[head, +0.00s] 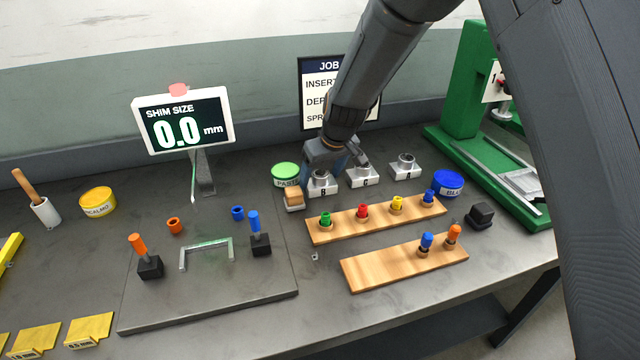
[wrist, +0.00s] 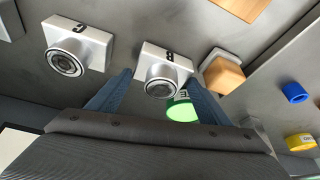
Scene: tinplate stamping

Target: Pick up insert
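White blocks hold round metal inserts, lettered B, C and A. The B insert (head: 322,177) is left, the C insert (head: 363,172) in the middle, the A insert (head: 406,161) right. My gripper (head: 338,163) is low over the bench, just behind and above the B and C blocks. In the wrist view my gripper (wrist: 160,82) is open, its two blue fingers apart, with the B insert (wrist: 163,82) seen between them. The C insert (wrist: 68,58) is outside the left finger. Contact with B cannot be told. The job board (head: 312,88) is partly hidden by my arm.
A small wooden-topped block (head: 294,198) and a green-lidded tin (head: 286,173) stand close left of B. Wooden racks (head: 330,233) with coloured pegs lie in front. A blue tin (head: 447,183) and green press (head: 465,100) stand right. The screen (head: 183,122) reads 0.0 mm.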

